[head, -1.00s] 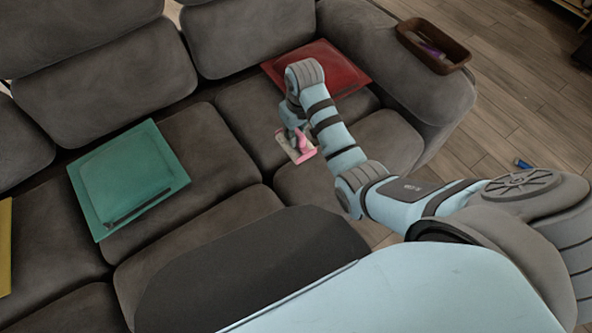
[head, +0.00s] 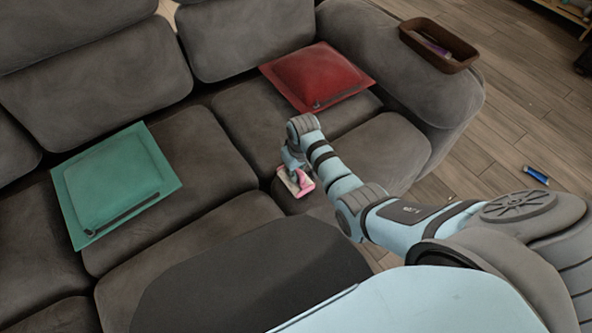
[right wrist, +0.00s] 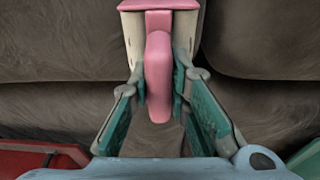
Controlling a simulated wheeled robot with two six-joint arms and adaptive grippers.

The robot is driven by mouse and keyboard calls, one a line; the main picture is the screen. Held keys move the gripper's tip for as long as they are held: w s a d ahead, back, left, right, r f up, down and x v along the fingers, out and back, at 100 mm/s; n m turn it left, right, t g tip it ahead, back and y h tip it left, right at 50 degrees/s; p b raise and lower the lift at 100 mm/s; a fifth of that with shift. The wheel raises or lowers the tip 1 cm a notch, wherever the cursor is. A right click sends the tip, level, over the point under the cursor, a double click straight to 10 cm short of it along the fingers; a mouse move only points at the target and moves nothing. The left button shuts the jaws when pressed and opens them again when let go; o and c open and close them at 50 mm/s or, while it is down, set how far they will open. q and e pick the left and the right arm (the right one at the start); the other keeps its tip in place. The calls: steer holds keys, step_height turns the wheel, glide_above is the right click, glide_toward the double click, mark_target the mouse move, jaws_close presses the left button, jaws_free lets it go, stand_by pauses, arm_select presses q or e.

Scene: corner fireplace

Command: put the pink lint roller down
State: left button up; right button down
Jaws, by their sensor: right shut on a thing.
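The pink lint roller (head: 304,185) has a pink handle and a pale roller part. It is at the front of the grey sofa seat in the head view. In the right wrist view the lint roller (right wrist: 158,75) sits between both fingers, its handle pointing toward the palm. My right gripper (right wrist: 159,88) is shut on the handle. In the head view the right gripper (head: 293,170) is partly hidden by its own wrist. I cannot tell whether the roller touches the cushion below. My left gripper is not in view.
A red cushion (head: 318,75) lies on the seat at the right end, a green cushion (head: 115,182) farther left. A brown basket (head: 437,47) with a purple item is on the armrest. A blue object (head: 536,175) lies on the wood floor. Bare seat shows between the cushions.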

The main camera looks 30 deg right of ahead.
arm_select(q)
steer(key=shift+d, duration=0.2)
arm_select(e)
steer(key=c, duration=1.5)
jaws_free()
steer(key=r+p, duration=0.2)
steer(key=r, duration=0.1)
steer(key=s+r+p, duration=0.1)
steer(key=r+p, duration=0.1)
steer(key=r, duration=0.2)
steer(key=r+p, duration=0.2)
steer(key=r, duration=0.2)
steer(key=shift+s+r+p, duration=0.15)
steer(key=shift+s+p, duration=0.15)
steer(key=shift+p, duration=0.1)
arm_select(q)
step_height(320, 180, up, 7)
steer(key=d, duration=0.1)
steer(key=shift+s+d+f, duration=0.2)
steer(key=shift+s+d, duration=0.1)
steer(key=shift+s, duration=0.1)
arm_select(e)
steer(key=shift+s+r, duration=0.1)
steer(key=shift+r, duration=0.3)
steer(key=shift+s+f, duration=0.1)
